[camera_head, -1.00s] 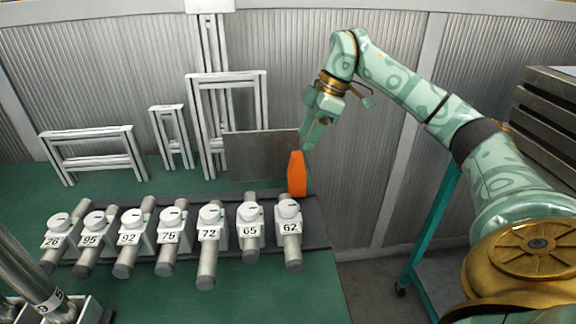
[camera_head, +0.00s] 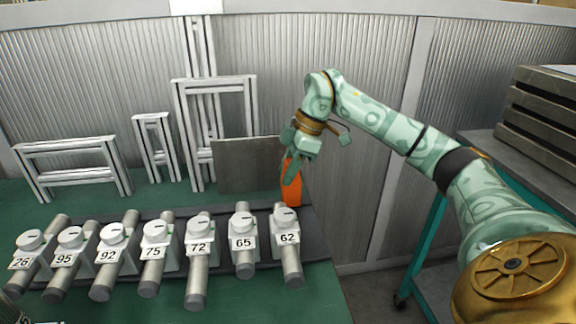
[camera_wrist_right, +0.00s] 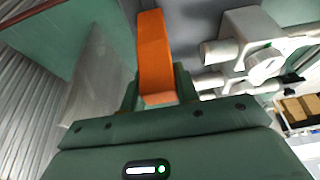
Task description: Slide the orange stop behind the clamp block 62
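The orange stop (camera_head: 291,188) stands upright behind the clamp block 62 (camera_head: 286,222), at the right end of the row. My right gripper (camera_head: 290,165) reaches down over its upper part from behind. In the right wrist view the stop (camera_wrist_right: 156,55) lies between the two green fingers (camera_wrist_right: 158,88), which flank it closely on both sides. Whether they press on it I cannot tell. The foot of the stop is hidden behind block 62 in the head view.
More clamp blocks, 65 (camera_head: 243,235) and 72 (camera_head: 198,240) among them, stand in a row to the left on a dark rail. A grey plate (camera_head: 243,165) stands upright just left of the stop. White frames (camera_head: 75,160) stand behind. The green table (camera_head: 255,300) is clear in front.

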